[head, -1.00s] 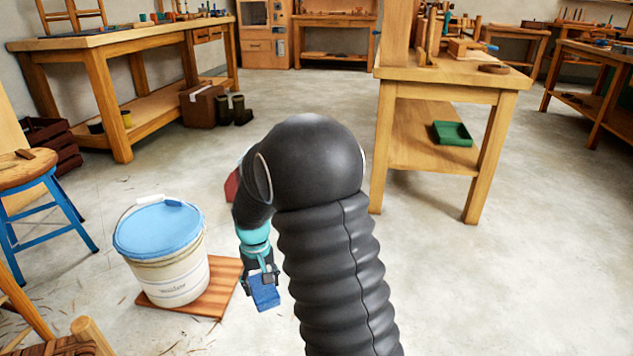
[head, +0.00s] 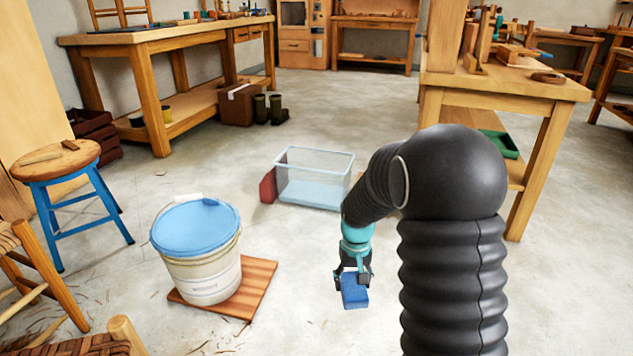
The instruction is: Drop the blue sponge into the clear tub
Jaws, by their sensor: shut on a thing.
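The blue sponge (head: 355,292) hangs below my gripper (head: 352,277), which is shut on it. My gripper points down and holds the sponge above the concrete floor, right of the bucket. The clear tub (head: 314,181) stands on the floor behind and to the left of my gripper. It is a see-through box with an open top and a pale blue tint at its base. The sponge is apart from the tub.
A white bucket with a blue lid (head: 197,250) stands on a wooden board (head: 258,281) at left. A red block (head: 268,186) sits at the tub's left end. A blue-legged stool (head: 66,200) stands far left. A wooden bench (head: 500,86) is at right.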

